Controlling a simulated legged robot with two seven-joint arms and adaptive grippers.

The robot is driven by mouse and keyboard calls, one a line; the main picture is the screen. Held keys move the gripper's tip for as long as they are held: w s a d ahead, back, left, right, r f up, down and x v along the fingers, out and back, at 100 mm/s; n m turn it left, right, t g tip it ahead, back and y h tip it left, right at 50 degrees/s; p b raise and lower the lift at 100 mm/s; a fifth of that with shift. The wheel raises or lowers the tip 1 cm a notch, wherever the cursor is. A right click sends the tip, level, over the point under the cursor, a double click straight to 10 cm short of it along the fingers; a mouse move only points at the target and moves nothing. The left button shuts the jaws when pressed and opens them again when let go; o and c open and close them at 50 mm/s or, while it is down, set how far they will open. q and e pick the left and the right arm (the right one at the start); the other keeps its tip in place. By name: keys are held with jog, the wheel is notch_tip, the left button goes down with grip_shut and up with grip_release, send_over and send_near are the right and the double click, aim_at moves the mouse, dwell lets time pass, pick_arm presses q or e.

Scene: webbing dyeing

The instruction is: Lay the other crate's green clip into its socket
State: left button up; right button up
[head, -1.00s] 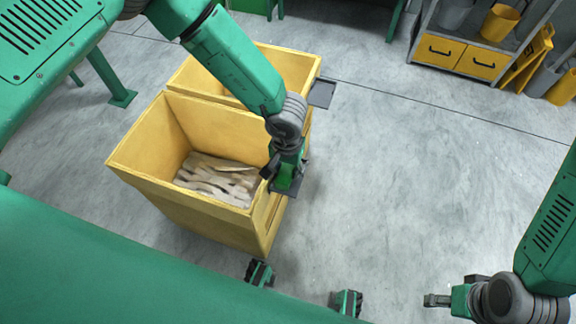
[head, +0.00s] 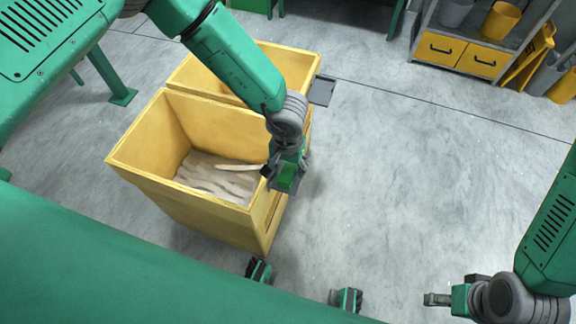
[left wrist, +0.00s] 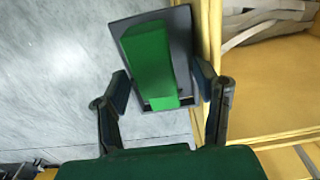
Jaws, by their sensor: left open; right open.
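The green clip (left wrist: 150,62) lies over a dark grey socket plate (left wrist: 182,38) at the near crate's outer side in the left wrist view. It sits slightly askew to the plate; whether it is fully seated I cannot tell. My left gripper (left wrist: 162,88) is open, one finger on each side of the clip. In the head view my left gripper (head: 285,180) hangs at the right wall of the near yellow crate (head: 150,135) and mostly hides the socket. My right gripper (head: 432,299) is open and empty, low at the right, far from the crates.
Pale webbing (head: 205,180) lies in the near crate, one strip rising toward my left gripper. A second yellow crate (head: 190,75) adjoins behind, with an empty-looking grey plate (head: 322,90) on its right side. Shelving with yellow drawers (head: 465,58) stands far right. The floor between is clear.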

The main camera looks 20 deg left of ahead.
aim_at(287, 168)
pick_arm(q)
notch_tip(287, 168, up, 12)
dwell(0.4)
jog(key=shift+f, duration=0.15)
